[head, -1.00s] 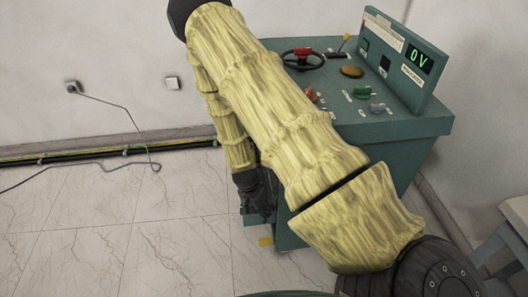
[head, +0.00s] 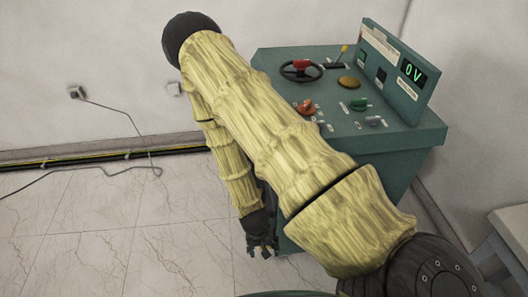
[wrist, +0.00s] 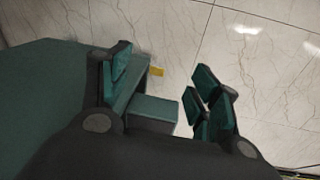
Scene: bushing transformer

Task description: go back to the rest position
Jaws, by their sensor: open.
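My gripper (head: 262,246) hangs at the lower end of my yellow-sleeved arm, left of the green control cabinet (head: 372,150) in the head view. It points down towards the floor and is partly dark against the cabinet side. In the wrist view my gripper (wrist: 160,98) has its fingers spread apart, with nothing between them. The gap shows the floor and a green step-like part at the cabinet's foot (wrist: 152,112).
The cabinet top carries a red-hubbed wheel (head: 301,70), several knobs and a panel reading 0V (head: 413,72). A cable (head: 125,112) runs from a wall socket to the floor. A grey stool or table (head: 508,228) stands at right.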

